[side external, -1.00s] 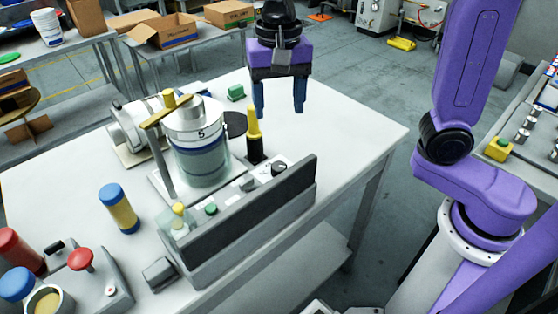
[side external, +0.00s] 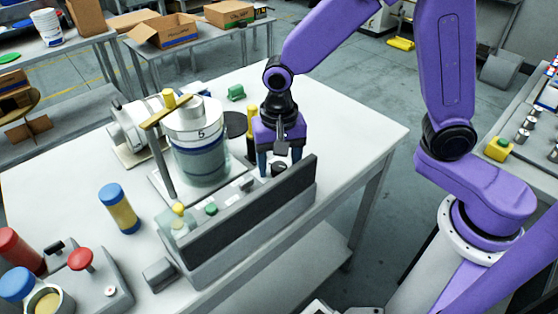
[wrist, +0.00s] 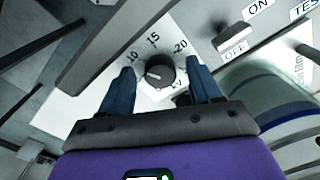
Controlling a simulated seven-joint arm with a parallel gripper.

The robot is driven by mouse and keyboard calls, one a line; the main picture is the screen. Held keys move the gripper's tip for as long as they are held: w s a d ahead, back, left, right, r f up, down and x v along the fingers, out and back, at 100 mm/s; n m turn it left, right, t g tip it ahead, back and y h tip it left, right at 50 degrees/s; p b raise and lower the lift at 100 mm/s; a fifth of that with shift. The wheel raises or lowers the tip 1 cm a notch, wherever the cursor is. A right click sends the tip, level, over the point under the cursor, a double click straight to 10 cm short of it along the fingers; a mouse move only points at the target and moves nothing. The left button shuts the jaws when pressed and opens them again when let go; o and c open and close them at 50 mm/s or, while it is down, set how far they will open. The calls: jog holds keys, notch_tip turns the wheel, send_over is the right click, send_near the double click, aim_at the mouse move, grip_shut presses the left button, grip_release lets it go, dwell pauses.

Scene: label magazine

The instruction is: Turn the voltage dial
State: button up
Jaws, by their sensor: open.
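The voltage dial is a black round knob (wrist: 160,71) on a white face printed with numbers such as 10, 15 and 20. In the wrist view it lies between the two blue fingers of my gripper (wrist: 162,88), with a gap on each side. In the side external view the knob (side external: 279,169) is partly covered by my gripper (side external: 280,161), which points down over the right end of the control panel (side external: 222,206). My gripper is open and holds nothing. Whether the fingertips are level with the knob is hard to tell.
A switch marked ON and OFF (wrist: 232,36) is beside the dial. A dark upright plate (side external: 255,215) runs along the panel's front. A yellow-topped black post (side external: 252,142) and a glass cylinder (side external: 200,155) stand close behind. The table's right side (side external: 355,135) is clear.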

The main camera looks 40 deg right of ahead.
jog(key=shift+c, duration=0.3)
jog(key=c, duration=1)
jog(key=shift+o, duration=0.2)
jog(key=shift+n, duration=0.3)
jog(key=n, duration=0.4)
jog(key=shift+n, duration=0.4)
jog(key=n, duration=0.5)
jog(key=shift+d, duration=0.1)
jog(key=n, duration=0.5)
jog(key=shift+n, duration=0.4)
jog(key=n, duration=0.5)
jog(key=shift+w, duration=0.15)
jog(key=shift+n, duration=0.3)
